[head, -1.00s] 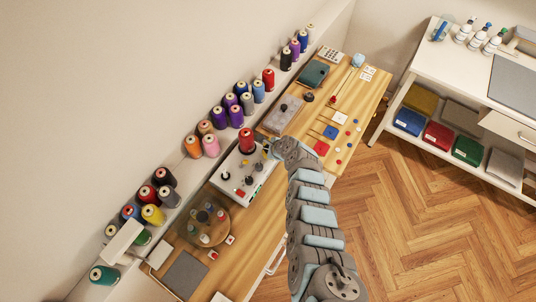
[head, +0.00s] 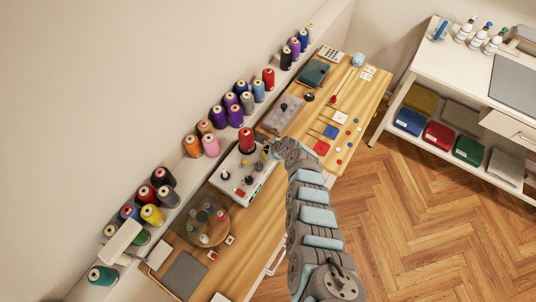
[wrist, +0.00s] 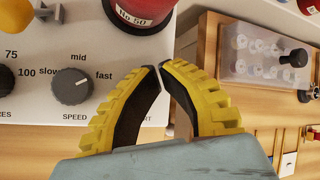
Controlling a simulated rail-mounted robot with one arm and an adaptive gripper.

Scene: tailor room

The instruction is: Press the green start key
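The white control box (head: 233,187) sits on the wooden bench, and its panel (wrist: 30,110) fills the left of the wrist view. A grey dial (wrist: 72,87) marked slow, mid, fast and SPEED is left of my gripper (wrist: 162,66). The gripper's yellow and black fingers are shut, tips together, with nothing between them. They are in front of the panel's right end; I cannot tell if they touch it. A label there is mostly hidden by the left finger. I cannot make out the green start key in the wrist view; the fingers may cover it.
A red thread cone (head: 246,140) stands at the back of the box, close above the fingertips in the wrist view. A clear-lidded case (wrist: 262,55) and a black knob (wrist: 297,56) are to the right. Another dark dial (wrist: 5,82) is at the left edge.

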